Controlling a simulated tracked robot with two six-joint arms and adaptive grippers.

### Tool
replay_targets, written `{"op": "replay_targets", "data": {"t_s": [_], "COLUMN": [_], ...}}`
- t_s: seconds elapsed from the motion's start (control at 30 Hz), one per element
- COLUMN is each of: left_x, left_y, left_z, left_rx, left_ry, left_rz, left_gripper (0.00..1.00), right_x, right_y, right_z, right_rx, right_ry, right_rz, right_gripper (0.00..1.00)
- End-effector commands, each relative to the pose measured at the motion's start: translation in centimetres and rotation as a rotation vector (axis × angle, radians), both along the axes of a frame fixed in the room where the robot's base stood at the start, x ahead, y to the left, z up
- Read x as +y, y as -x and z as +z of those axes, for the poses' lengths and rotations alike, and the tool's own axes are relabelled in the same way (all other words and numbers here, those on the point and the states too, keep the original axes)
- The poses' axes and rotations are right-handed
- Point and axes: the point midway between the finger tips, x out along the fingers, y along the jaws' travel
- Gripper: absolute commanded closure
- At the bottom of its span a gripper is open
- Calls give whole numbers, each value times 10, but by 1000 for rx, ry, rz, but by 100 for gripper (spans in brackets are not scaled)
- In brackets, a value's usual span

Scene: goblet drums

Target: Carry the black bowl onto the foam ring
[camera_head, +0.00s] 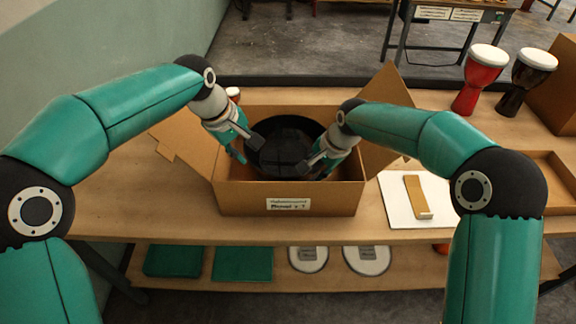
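The black bowl (286,148) is in or over the open cardboard box (250,197) in the middle of the table, its dark inside facing up. My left gripper (247,149) is at the bowl's left rim, its fingers spread, one over the bowl and one outside it. My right gripper (314,169) is at the bowl's right front rim, its fingers also apart on either side of the edge. I cannot tell whether any finger touches the bowl. I do not make out the foam ring; the bowl and box walls hide the box floor.
Box flaps stand out to the left and right (389,88). Right of the box lies a white board (398,210) with a tan piece (413,193). A red drum (480,80) and a black drum (526,80) stand at the back right. A lower shelf (210,255) holds green pads and round items.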

Motion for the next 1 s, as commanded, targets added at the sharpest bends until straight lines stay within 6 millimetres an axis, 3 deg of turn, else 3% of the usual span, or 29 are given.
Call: {"op": "replay_targets", "data": {"t_s": [0.3,0.5,0.7,1.0], "left_x": [0,0,0,0], "left_y": [0,0,0,0], "left_z": [0,0,0,0], "left_rx": [0,0,0,0], "left_ry": [0,0,0,0], "left_rz": [0,0,0,0], "left_gripper": [69,69,69,69], "right_x": [-15,-23,-26,-26], "right_y": [14,22,26,26], "right_z": [59,88,99,99], "right_rx": [-6,-3,-1,-1], "right_ry": [-1,-1,-1,-1], "right_rz": [-1,-1,0,0], "right_gripper": [69,69,69,69]}}
